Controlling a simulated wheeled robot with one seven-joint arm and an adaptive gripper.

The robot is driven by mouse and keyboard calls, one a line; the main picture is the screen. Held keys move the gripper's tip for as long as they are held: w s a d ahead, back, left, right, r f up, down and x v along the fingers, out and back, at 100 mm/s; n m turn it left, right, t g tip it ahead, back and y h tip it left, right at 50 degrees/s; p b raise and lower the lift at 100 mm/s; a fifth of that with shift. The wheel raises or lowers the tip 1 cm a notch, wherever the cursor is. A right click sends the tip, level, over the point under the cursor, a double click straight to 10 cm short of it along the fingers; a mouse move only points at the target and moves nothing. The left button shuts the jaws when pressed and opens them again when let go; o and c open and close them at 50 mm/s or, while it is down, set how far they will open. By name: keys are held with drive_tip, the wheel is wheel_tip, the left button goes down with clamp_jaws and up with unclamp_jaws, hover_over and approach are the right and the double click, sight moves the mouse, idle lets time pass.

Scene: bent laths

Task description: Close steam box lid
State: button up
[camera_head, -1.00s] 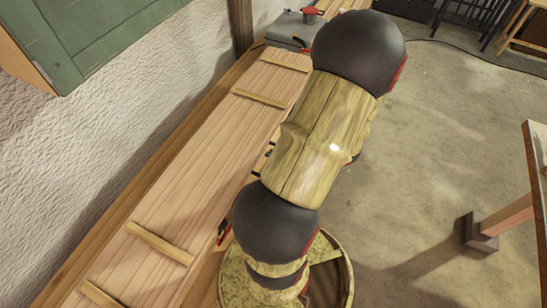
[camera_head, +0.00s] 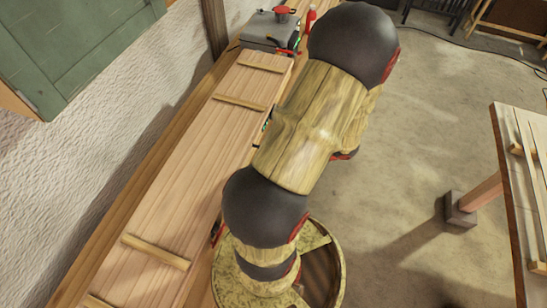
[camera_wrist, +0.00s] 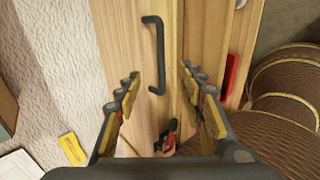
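The steam box (camera_head: 195,165) is a long pale wooden box with cross battens, running along the wall in the head view. In the wrist view a black bar handle (camera_wrist: 158,55) is fixed to a wooden panel (camera_wrist: 125,35), with a seam just right of it. I cannot tell whether this panel is the lid, or how far the lid stands open. My gripper (camera_wrist: 160,73) is open and empty, its fingers either side of the handle in the picture. Contact with it is not visible. In the head view my arm hides the gripper.
A grey boiler (camera_head: 268,32) with a red cap and a red bottle (camera_head: 309,18) stand beyond the box's far end. A wooden table (camera_head: 507,170) is at the right. A red and black tool (camera_wrist: 168,138) lies below the handle in the wrist view. Open floor lies between.

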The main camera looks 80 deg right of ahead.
drive_tip(key=s+a+r+p, duration=0.1)
drive_tip(key=s+p, duration=0.4)
drive_tip(key=s, duration=0.9)
drive_tip(key=shift+a+r+p, duration=0.25)
drive_tip(key=shift+r+p, duration=0.05)
drive_tip(key=shift+r, duration=0.2)
drive_tip(key=shift+w, duration=0.1)
